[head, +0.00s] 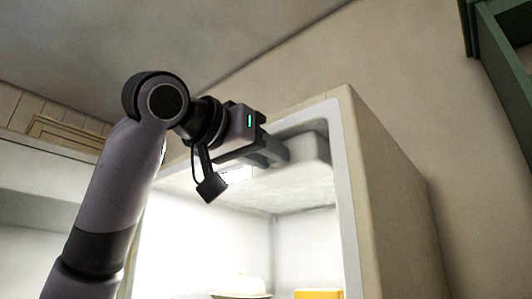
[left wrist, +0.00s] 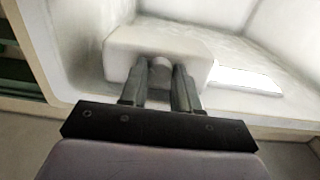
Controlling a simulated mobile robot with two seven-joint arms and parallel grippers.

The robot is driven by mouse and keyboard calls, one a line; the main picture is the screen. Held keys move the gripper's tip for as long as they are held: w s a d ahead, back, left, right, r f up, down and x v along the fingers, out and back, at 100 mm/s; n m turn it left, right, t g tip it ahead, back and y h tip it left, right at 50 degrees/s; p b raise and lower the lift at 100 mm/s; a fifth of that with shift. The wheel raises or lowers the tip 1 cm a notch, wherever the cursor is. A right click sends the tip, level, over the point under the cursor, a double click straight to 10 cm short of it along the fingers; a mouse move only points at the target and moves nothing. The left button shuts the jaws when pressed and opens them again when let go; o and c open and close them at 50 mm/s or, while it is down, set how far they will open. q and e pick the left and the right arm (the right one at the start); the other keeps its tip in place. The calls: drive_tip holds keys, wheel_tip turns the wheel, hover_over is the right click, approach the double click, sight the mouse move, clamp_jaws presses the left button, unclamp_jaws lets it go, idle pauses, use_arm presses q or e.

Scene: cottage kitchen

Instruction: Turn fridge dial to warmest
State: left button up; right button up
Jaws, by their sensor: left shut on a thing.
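The fridge (head: 385,190) stands open, with a pale, rounded control housing (head: 309,149) under its ceiling. My left gripper (head: 280,154) reaches into the top of the fridge and is up against this housing. In the left wrist view the housing (left wrist: 185,42) lies straight ahead. There the two fingers of my left gripper (left wrist: 161,82) are shut on a small, round, pale dial (left wrist: 160,70) on the housing's face. The fingers cover the dial's sides, and I cannot read any mark or setting on it. In the head view the dial is hidden. My right gripper is not in view.
A lit panel (left wrist: 245,80) is on the fridge ceiling beside the housing. Lower in the fridge are a pale domed dish (head: 240,285) and a yellow item (head: 318,294). The fridge's right front edge (head: 349,200) is close to my gripper. A green shelf (head: 505,70) hangs at upper right.

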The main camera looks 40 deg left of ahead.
use_arm(q)
drive_tip(key=shift+n, duration=0.3)
drive_tip(key=n+b, duration=0.6)
drive_tip(key=n, duration=1.7)
drive_tip(key=shift+r, duration=0.1)
drive_tip(key=shift+n, duration=0.3)
drive_tip(key=o, duration=1)
drive_tip(key=shift+o, duration=0.2)
